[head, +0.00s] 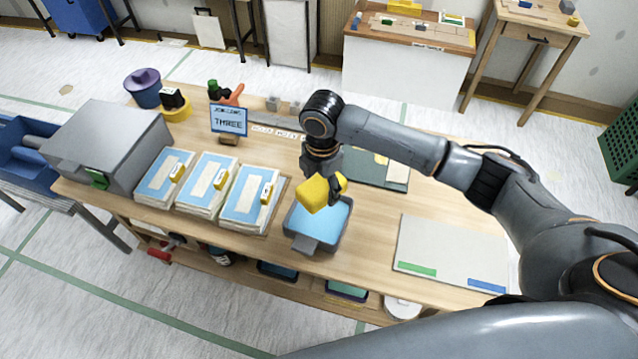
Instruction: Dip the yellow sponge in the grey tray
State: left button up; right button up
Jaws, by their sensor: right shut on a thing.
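The yellow sponge (318,195) is held in my right gripper (330,186), which is shut on it. The sponge looks tilted and hangs above the back left part of the grey tray (300,242). The tray stands on the wooden table and holds light blue liquid or a light blue surface (332,217). I cannot tell whether the sponge touches it. The sponge and gripper hide the tray's back left part. My left gripper is not in view.
Several paper stacks (204,183) lie left of the tray, beside a grey box (112,146). A sign reading THREE (229,120) stands behind. A pale board (451,250) lies to the right. A dark green board (372,169) lies behind the tray. Bare table separates tray and pale board.

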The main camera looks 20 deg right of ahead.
aim_at(320, 189)
jog(key=f+n, duration=0.1)
jog(key=n, duration=0.1)
jog(key=w+n, duration=0.1)
jog(key=shift+a+f+n+p, duration=0.1)
jog(key=shift+f+n+p, duration=0.25)
jog(key=shift+n+p, duration=0.05)
jog(key=shift+w+f+n, duration=0.1)
jog(key=shift+f+n, duration=0.5)
jog(key=shift+n, duration=0.6)
jog(key=shift+w+f+n, duration=0.1)
jog(key=shift+f+n, duration=0.2)
jog(key=shift+n, duration=0.1)
notch_tip(320, 189, down, 6)
jog(key=b, duration=0.6)
jog(key=shift+f, duration=0.1)
jog(key=shift+f+b, duration=0.4)
jog(key=shift+f, duration=0.65)
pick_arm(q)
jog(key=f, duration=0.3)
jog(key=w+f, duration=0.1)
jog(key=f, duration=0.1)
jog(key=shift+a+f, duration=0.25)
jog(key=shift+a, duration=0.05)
pick_arm(e)
jog(key=shift+f, duration=0.15)
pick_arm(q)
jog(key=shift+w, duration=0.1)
pick_arm(e)
jog(key=shift+f, duration=1.25)
jog(key=shift+f, duration=0.1)
